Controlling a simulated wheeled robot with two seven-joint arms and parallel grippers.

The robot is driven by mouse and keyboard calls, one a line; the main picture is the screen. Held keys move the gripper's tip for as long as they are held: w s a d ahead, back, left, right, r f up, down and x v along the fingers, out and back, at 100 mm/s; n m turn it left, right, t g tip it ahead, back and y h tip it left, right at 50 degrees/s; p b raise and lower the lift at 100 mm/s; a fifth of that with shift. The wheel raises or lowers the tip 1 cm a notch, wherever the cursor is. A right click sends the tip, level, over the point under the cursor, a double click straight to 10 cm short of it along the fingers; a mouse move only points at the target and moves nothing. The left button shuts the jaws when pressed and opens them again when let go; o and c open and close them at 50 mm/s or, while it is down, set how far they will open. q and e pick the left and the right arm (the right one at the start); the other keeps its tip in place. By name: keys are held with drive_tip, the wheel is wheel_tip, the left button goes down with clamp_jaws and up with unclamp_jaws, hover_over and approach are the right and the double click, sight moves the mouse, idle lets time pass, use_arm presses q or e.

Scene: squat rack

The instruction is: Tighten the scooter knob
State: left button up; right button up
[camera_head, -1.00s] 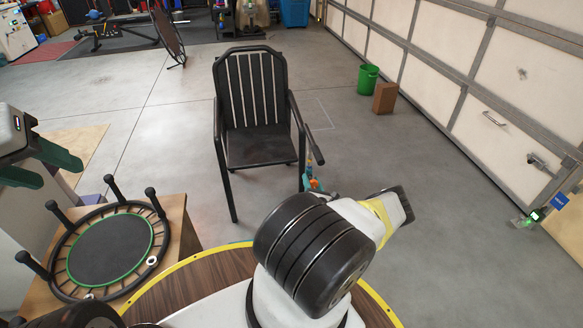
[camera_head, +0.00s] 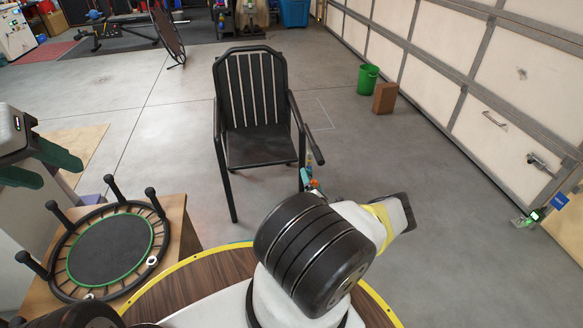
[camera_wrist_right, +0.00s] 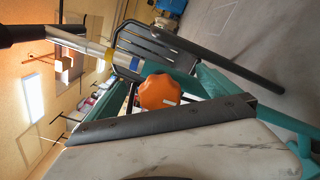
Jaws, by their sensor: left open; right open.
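The orange scooter knob (camera_wrist_right: 160,92) is in the middle of the right wrist view, with a lobed rim. My right gripper (camera_wrist_right: 168,78) is open, its teal fingers on either side of the knob. I cannot tell whether they touch it. A silver tube with a yellowish collar (camera_wrist_right: 85,46) runs near the knob, probably part of the scooter. In the head view, my right arm hides most of the scooter; small teal and orange parts (camera_head: 312,185) show beside the chair. My left gripper (camera_head: 60,173) is open and empty at the left edge.
A black chair (camera_head: 256,145) stands ahead, close to the knob area. A mini trampoline (camera_head: 112,248) lies on a wooden box at left. A green bucket (camera_head: 368,79) and brown box (camera_head: 385,97) stand by the garage door.

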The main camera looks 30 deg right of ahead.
drive_tip(key=v, duration=0.7)
idle(0.6)
